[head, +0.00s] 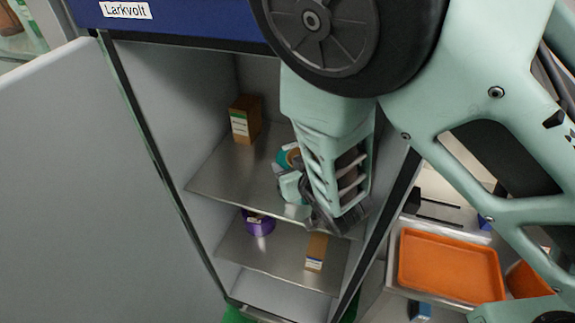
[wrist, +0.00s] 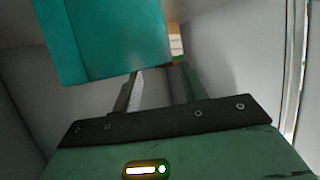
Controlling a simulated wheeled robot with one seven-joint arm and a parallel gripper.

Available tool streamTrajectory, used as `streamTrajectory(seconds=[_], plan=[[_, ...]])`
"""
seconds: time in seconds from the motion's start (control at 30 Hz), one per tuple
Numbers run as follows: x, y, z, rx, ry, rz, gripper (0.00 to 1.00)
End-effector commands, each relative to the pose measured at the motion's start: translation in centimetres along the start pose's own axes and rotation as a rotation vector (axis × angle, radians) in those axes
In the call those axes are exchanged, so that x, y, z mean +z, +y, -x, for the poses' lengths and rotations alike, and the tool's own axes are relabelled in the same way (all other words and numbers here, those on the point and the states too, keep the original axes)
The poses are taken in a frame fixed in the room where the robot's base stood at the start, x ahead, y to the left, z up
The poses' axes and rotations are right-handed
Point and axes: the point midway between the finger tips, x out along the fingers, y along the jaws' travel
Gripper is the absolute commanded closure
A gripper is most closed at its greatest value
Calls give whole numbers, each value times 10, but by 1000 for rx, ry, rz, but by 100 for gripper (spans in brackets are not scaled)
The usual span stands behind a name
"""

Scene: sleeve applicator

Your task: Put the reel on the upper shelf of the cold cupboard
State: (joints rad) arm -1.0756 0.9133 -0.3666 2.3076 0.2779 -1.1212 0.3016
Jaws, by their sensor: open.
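The cold cupboard (head: 134,95) stands open, with an upper shelf (head: 225,172) and a lower shelf (head: 285,262). A teal round thing with a brownish centre (head: 287,155), which looks like a reel, is at the upper shelf, partly hidden by my arm. In the wrist view, a large teal thing (wrist: 105,40) is just beyond my gripper (wrist: 160,85). My gripper is open, inside the cupboard at upper-shelf height. Nothing shows between its fingers; whether they touch the teal thing I cannot tell. A purple reel-like thing (head: 258,224) sits on the lower shelf.
A brown box with a white label (head: 244,120) stands at the back left of the upper shelf. Another small box (head: 316,252) is on the lower shelf. The open door (head: 70,190) fills the left. An orange tray (head: 450,265) lies outside, at right.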

Motion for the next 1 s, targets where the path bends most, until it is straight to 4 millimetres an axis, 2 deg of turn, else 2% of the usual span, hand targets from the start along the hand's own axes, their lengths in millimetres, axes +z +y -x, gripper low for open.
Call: streamTrajectory(seconds=[0.17,0.5,1.0], plan=[[4,0,31,-2,1,-3,57],[-2,0,83,-1,0,0,57],[-5,0,99,2,-2,2,57]])
